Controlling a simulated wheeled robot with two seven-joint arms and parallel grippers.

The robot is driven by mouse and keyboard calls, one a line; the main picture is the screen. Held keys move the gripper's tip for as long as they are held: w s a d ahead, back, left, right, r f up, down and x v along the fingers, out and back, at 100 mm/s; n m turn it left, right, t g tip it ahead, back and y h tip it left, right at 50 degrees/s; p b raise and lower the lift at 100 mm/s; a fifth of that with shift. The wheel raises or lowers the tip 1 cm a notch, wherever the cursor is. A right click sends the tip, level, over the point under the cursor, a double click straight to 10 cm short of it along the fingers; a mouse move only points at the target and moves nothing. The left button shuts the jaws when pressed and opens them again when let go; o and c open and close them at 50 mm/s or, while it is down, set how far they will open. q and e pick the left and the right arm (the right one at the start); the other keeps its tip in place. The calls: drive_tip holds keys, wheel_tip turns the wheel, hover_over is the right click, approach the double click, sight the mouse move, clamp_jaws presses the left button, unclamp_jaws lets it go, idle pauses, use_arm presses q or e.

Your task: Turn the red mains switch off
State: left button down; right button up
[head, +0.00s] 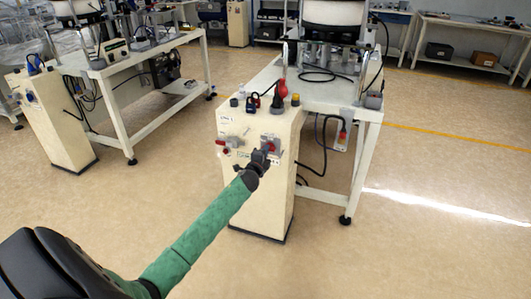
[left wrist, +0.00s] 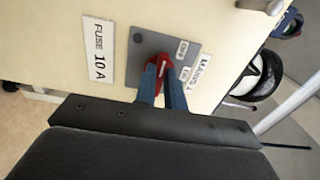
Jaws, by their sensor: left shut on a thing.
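The red mains switch (left wrist: 161,64) is a red handle on a grey plate (left wrist: 184,54) on the cream cabinet, beside a label reading MAINS. My left gripper (left wrist: 163,80) is shut on the red handle, with a finger on each side of it. In the head view my left gripper (head: 266,155) reaches the grey plate (head: 271,142) on the right of the cabinet's front face and hides most of the handle. My right gripper is not in view.
The cream cabinet (head: 240,185) also carries another red-handled fitting (head: 228,142) at left. Open floor lies in front.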

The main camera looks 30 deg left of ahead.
use_arm(q)
drive_tip(key=c, duration=1.5)
unclamp_jaws()
drive_tip(key=shift+a, duration=0.1)
drive_tip(key=v, duration=0.8)
drive_tip(key=shift+w, duration=0.1)
